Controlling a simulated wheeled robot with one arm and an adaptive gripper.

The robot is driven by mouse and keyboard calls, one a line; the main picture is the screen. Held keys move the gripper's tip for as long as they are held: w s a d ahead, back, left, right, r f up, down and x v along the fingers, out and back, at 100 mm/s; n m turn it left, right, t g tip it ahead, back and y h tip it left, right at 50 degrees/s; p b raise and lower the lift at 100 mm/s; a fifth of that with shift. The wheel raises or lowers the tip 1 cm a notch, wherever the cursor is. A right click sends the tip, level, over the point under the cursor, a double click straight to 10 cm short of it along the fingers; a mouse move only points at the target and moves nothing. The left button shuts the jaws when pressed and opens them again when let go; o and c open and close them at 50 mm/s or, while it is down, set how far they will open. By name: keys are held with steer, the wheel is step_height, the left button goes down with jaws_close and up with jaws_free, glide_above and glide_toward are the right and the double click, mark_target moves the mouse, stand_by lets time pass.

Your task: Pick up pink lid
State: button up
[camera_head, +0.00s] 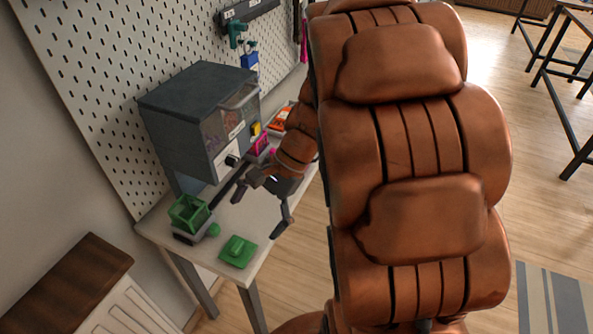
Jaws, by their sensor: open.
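My gripper (262,209) is open and empty above the white workbench (220,222), its fingers spread and pointing down toward the front. Bright pink parts (261,144) show beside the grey machine, just behind my wrist. They look like an open pink container; a smaller pink patch next to it is partly covered by my arm. I cannot tell whether that patch is the pink lid. No pink thing lies between my fingers.
A green lid (238,250) with a raised handle lies near the bench's front edge. A green open box (188,213) stands to its left. The dark grey machine (189,122) stands against the pegboard (105,75). An orange item (281,119) lies farther back.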

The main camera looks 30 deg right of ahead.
steer(key=w+d+f+m+t+b, duration=0.2)
steer(key=w+d+f+m, duration=0.1)
steer(key=d, duration=0.3)
steer(key=w+d+f+m+t+b, duration=0.2)
steer(key=w+d+f+m+t, duration=0.1)
steer(key=w+d, duration=0.3)
steer(key=w+d+f+m+t+y+b, duration=0.1)
steer(key=w+d+f+m+t+b, duration=0.1)
steer(key=w+d+m, duration=0.3)
steer(key=shift+d+f+m+t, duration=0.3)
steer(key=shift+d+f+t, duration=0.2)
steer(key=shift+d+t, duration=0.15)
steer(key=w+d+f+m+t+h+b, duration=0.1)
steer(key=d+f+m, duration=0.1)
steer(key=d, duration=0.3)
steer(key=w+d+f+m+t+b, duration=0.1)
steer(key=d+m+t, duration=0.1)
steer(key=d, duration=0.3)
steer(key=shift+x, duration=3.7)
steer(key=shift+d, duration=0.1)
steer(key=c, duration=1)
